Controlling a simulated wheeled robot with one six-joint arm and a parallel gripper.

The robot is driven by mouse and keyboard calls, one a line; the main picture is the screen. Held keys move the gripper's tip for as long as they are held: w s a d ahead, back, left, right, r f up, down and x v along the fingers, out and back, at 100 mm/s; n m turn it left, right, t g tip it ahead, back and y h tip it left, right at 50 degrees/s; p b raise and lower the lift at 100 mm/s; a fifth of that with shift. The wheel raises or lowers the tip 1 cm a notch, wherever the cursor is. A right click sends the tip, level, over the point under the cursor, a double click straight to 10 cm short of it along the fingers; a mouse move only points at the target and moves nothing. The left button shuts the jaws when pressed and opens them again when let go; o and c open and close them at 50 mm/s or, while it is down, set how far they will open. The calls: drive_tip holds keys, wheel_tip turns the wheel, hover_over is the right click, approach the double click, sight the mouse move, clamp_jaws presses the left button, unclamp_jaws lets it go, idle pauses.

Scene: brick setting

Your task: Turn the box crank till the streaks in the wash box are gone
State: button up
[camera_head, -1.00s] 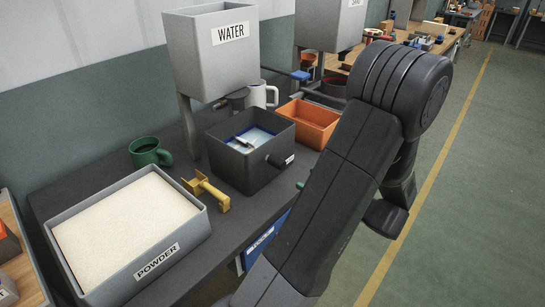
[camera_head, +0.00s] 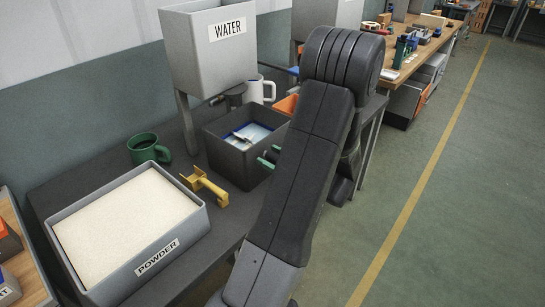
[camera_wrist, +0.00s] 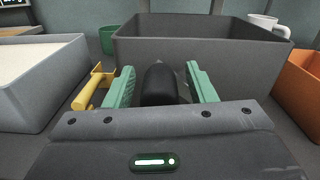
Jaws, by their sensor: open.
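The dark wash box (camera_head: 226,160) stands on the bench under the water hopper, with pale liquid, a blue edge and a dark paddle inside. I cannot make out streaks at this size. In the wrist view the box wall (camera_wrist: 200,55) is straight ahead. The black crank handle (camera_wrist: 160,84) points toward me between the green fingers of my gripper (camera_wrist: 163,86). The fingers are open, one on each side of it, with gaps visible. In the head view my gripper (camera_head: 268,160) is at the box's right side, and my arm hides the crank.
A grey powder tray (camera_head: 199,219), a yellow scoop (camera_head: 206,188) and a green mug (camera_head: 145,148) are at left. The water hopper (camera_head: 208,58) and a white mug (camera_head: 262,88) are behind. An orange bin (camera_wrist: 302,88) is close on the right.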

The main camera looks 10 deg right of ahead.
drive_tip(key=shift+c, duration=0.4)
clamp_jaws()
drive_tip(key=shift+m+p, duration=0.3)
drive_tip(key=shift+p, duration=0.15)
